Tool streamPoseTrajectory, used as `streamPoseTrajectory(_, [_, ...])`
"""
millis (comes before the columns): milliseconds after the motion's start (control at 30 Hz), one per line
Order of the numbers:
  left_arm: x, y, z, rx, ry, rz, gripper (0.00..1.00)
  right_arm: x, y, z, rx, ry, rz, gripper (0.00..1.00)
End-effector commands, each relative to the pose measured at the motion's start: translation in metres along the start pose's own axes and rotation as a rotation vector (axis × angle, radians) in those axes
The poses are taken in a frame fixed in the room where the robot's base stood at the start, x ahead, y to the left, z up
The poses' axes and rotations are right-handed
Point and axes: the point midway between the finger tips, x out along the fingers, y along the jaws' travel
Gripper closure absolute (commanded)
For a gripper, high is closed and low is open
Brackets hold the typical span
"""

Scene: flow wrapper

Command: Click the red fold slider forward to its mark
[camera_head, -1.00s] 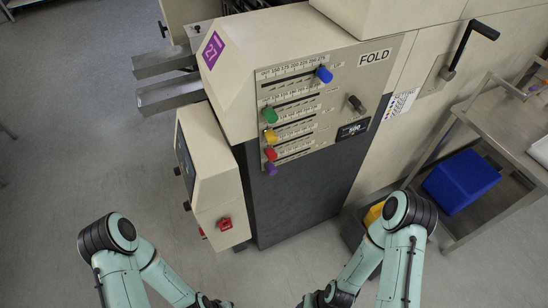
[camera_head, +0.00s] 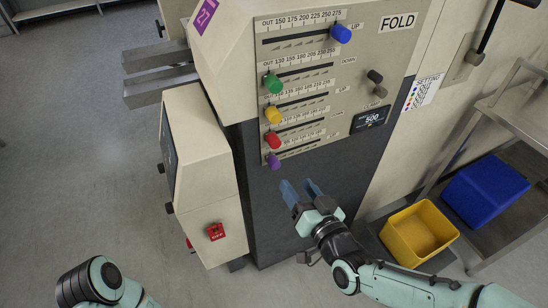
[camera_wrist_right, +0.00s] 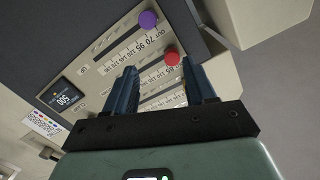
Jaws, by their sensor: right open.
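The red fold slider (camera_head: 272,140) is a round red knob at the left end of its slot on the FOLD panel (camera_head: 345,70). It sits between the yellow knob (camera_head: 272,115) above and the purple knob (camera_head: 273,161) below. My right gripper (camera_head: 299,186) is open and empty, below and right of the purple knob, apart from the panel. In the right wrist view the red knob (camera_wrist_right: 172,58) shows between the two open fingers (camera_wrist_right: 162,90), beyond their tips. The mark for the slider cannot be made out. Only part of my left arm shows, its gripper out of frame.
The green knob (camera_head: 272,83) and blue knob (camera_head: 341,33) sit on higher slots. A small display (camera_head: 370,118) is right of the slots. A red switch (camera_head: 216,231) is on the lower left box. A yellow bin (camera_head: 418,234) and blue bin (camera_head: 486,188) stand at right.

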Motion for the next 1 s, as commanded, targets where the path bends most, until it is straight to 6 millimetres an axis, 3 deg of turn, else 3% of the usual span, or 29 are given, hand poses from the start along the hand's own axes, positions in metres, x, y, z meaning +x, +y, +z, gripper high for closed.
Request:
streamPoseTrajectory(100, [0.010, -0.003, -0.005, -0.001, 0.016, 0.000, 0.57, -0.004, -0.010, -0.018, -0.004, 0.071, -0.033, 0.45])
streamPoseTrajectory(267, [0.010, -0.002, -0.007, -0.001, 0.021, 0.000, 0.57, 0.004, -0.013, -0.025, -0.005, 0.084, -0.040, 0.45])
streamPoseTrajectory(700, [0.013, -0.003, -0.011, -0.002, 0.033, -0.001, 0.57, 0.091, -0.016, -0.031, -0.005, 0.082, -0.039, 0.45])
streamPoseTrajectory(1000, [0.014, -0.004, -0.013, -0.002, 0.038, -0.001, 0.57, 0.124, -0.017, -0.034, -0.006, 0.081, -0.038, 0.45])
